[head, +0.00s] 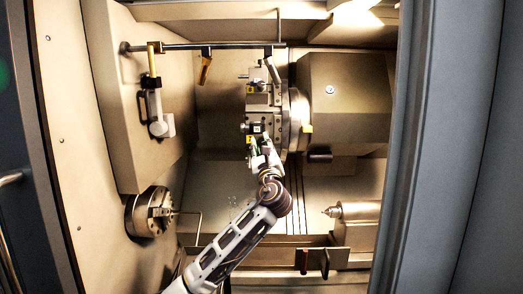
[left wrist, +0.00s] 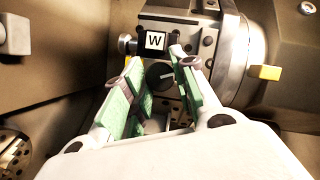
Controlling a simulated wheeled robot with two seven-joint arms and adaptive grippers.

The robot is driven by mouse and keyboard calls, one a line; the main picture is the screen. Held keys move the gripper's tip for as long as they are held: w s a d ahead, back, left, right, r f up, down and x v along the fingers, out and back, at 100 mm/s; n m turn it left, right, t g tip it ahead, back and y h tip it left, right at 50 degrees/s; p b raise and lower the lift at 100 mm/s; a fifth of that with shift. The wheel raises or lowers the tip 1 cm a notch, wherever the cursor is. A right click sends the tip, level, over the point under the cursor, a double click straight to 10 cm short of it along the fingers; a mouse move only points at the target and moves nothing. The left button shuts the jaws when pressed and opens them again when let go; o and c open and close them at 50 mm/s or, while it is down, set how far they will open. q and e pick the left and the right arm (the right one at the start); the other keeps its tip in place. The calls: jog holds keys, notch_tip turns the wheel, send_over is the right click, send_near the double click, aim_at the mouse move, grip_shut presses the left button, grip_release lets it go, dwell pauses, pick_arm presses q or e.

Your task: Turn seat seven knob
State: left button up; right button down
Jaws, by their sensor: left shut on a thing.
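A round black knob with a white pointer mark (left wrist: 159,75) sits on the face of the tool turret, between the fingertips of my left gripper (left wrist: 158,66) in the left wrist view. The gripper is shut on it. I cannot read a seat number. My right gripper is not in view.
A round chuck (head: 145,214) is at the lower left of the cell. A pointed tailstock (head: 345,211) is at the lower right. A rail with hanging pieces (head: 225,46) crosses the top. A yellow block (left wrist: 265,72) juts from the turret's right side.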

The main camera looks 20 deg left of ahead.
pick_arm(q)
jog(key=n+g, duration=0.1)
jog(key=n, duration=0.1)
jog(key=n+y+b, duration=0.1)
jog(key=n, duration=0.1)
jog(key=shift+d+n+g+y, duration=0.15)
jog(key=shift+n+g+y, duration=0.15)
jog(key=shift+n+g, duration=0.1)
jog(key=n+g, duration=0.1)
jog(key=n, duration=0.2)
jog(key=shift+r+g+y+b, duration=0.1)
jog(key=shift+g+y+b, duration=0.2)
jog(key=shift+y, duration=0.1)
jog(key=n+g, duration=0.1)
jog(key=n, duration=0.2)
jog(key=shift+r, duration=0.1)
jog(key=n, duration=0.2)
jog(key=n+g, duration=0.1)
jog(key=n, duration=0.1)
jog(key=shift+n+g+h+p, duration=0.3)
jog(key=shift+h+p, duration=0.05)
jog(key=shift+h, duration=0.05)
jog(key=o, duration=1)
